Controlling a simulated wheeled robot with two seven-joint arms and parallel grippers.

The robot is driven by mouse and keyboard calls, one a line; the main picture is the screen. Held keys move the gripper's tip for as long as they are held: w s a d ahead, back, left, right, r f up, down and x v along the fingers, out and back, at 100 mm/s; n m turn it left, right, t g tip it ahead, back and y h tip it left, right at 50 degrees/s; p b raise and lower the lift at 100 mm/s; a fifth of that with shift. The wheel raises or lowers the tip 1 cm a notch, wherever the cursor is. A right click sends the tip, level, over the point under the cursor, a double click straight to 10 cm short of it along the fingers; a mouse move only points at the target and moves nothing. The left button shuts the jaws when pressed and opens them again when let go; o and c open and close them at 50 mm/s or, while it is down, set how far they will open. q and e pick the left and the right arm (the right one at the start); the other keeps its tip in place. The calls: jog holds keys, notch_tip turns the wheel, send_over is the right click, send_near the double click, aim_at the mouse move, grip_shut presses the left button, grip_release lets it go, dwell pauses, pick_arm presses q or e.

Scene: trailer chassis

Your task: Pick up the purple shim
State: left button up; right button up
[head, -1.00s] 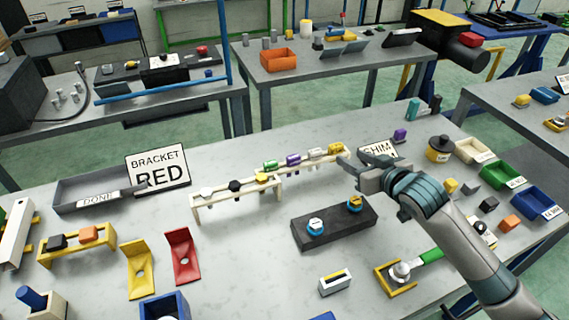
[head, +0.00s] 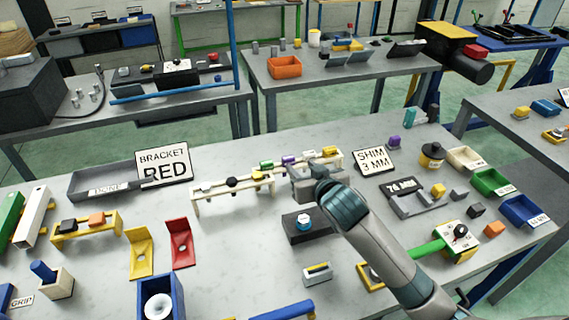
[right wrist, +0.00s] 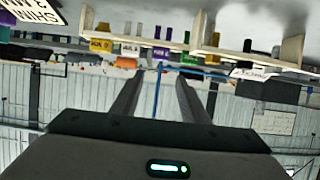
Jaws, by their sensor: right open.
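A purple shim (head: 289,160) sits on a pale wooden rack (head: 236,186), between a green piece (head: 266,164) and a grey-white piece (head: 309,156). A yellow piece (head: 329,152) is at the rack's right end. My right gripper (head: 304,186) is in front of the rack's right half, close to the purple shim and apart from it. In the right wrist view the rack appears upside down, and the purple shim (right wrist: 161,53) is just beyond the two parted, empty fingers (right wrist: 158,88). My left gripper is not in view.
A dark block (head: 303,232) with a blue-and-white knob lies in front of the rack, beside my right forearm. Colored bins (head: 492,182) line the right edge.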

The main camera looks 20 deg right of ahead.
aim_at(289, 159)
jog(key=p+x, duration=0.3)
jog(key=x, duration=0.7)
jog(key=shift+w, duration=0.4)
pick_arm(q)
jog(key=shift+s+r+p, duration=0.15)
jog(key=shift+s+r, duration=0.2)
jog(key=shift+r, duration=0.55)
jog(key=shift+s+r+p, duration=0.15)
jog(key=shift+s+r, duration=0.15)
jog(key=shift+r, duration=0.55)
pick_arm(e)
jog(key=shift+w+f, duration=0.4)
jog(key=shift+w, duration=0.2)
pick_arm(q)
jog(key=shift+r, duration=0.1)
pick_arm(e)
jog(key=shift+p+x, duration=0.7)
jog(key=shift+x, duration=0.2)
jog(key=shift+f+p+x, duration=0.15)
jog(key=shift+p+x, duration=0.1)
jog(key=shift+x, duration=0.6)
jog(key=shift+f+p+x, duration=0.2)
jog(key=shift+p+x, duration=0.05)
jog(key=shift+x, duration=0.6)
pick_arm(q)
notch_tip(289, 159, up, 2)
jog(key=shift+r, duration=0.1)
pick_arm(e)
jog(key=shift+s, duration=0.2)
